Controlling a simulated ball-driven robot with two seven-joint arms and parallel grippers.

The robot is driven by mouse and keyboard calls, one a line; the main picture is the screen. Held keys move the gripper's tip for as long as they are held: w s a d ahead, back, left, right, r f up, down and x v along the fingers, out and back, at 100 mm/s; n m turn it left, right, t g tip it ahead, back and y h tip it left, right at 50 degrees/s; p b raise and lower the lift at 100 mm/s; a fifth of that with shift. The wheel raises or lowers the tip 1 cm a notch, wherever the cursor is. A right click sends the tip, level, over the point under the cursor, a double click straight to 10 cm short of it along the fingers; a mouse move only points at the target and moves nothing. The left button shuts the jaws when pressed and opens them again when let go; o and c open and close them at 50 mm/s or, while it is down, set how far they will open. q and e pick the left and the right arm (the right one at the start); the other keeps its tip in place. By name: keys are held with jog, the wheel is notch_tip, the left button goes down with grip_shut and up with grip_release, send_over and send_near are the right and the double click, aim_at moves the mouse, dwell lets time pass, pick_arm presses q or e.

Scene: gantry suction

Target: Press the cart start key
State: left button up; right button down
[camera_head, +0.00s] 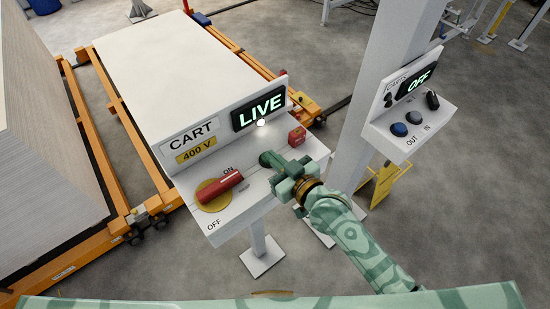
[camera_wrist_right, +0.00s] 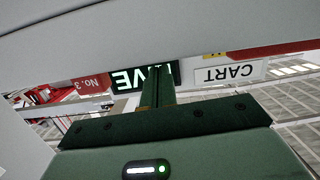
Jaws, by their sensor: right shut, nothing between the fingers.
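The white cart console (camera_head: 240,212) stands on a post and carries a CART 400 V sign (camera_head: 195,142) and a lit LIVE display (camera_head: 259,108). A red handle (camera_head: 220,186) lies on a yellow disc between the ON and OFF marks. A small red block (camera_head: 297,137) sits at the console's right. No part is readable as a start key; my gripper may cover one. My right gripper (camera_head: 268,159) is shut and empty over the console's middle, right of the handle; contact cannot be told. In the wrist view its fingers (camera_wrist_right: 158,88) overlap the LIVE display (camera_wrist_right: 128,80).
A second panel (camera_head: 388,143) on a pillar (camera_head: 385,70) at right shows OFF, with a blue button (camera_head: 398,130) and others marked OUT and IN. Behind the console lies a large white slab (camera_head: 180,70) on orange rails (camera_head: 95,130). Grey floor is open at lower right.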

notch_tip(320, 180, down, 2)
jog(key=shift+f+b, duration=0.1)
jog(key=shift+b, duration=0.35)
jog(key=shift+s+f, duration=0.15)
jog(key=shift+f, duration=0.05)
notch_tip(320, 180, up, 5)
jog(key=p, duration=0.5)
jog(key=shift+r, duration=0.15)
jog(key=v, duration=1)
dwell(0.5)
